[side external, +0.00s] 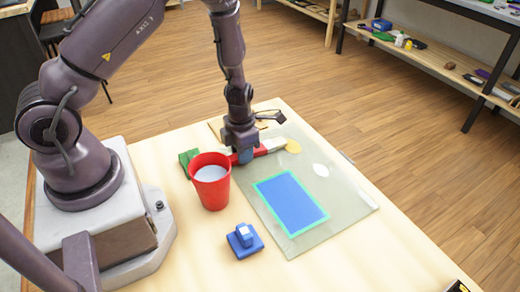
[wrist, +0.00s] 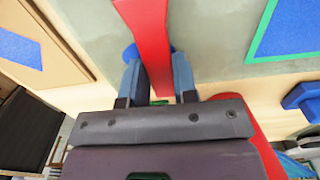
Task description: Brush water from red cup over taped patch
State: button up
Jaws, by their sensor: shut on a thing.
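A red cup (side external: 211,187) stands upright on the table with pale liquid inside; part of it shows at the lower right of the wrist view (wrist: 258,142). The taped patch is a blue rectangle (side external: 289,201) with a green tape border, on a grey-green sheet; it also shows in the wrist view (wrist: 292,28). My gripper (side external: 245,157) is just behind the cup, low over the sheet's near-left part. In the wrist view its blue fingers (wrist: 157,72) are shut on a red handle (wrist: 146,28). The handle runs to a pale section (side external: 275,144) on the right; the bristles are not clear.
The table's front right is mostly bare.

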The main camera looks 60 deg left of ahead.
jog(key=shift+r, duration=0.1)
jog(key=shift+r, duration=0.5)
jog(key=shift+r, duration=2.4)
jog(key=shift+o, duration=0.3)
grip_shut()
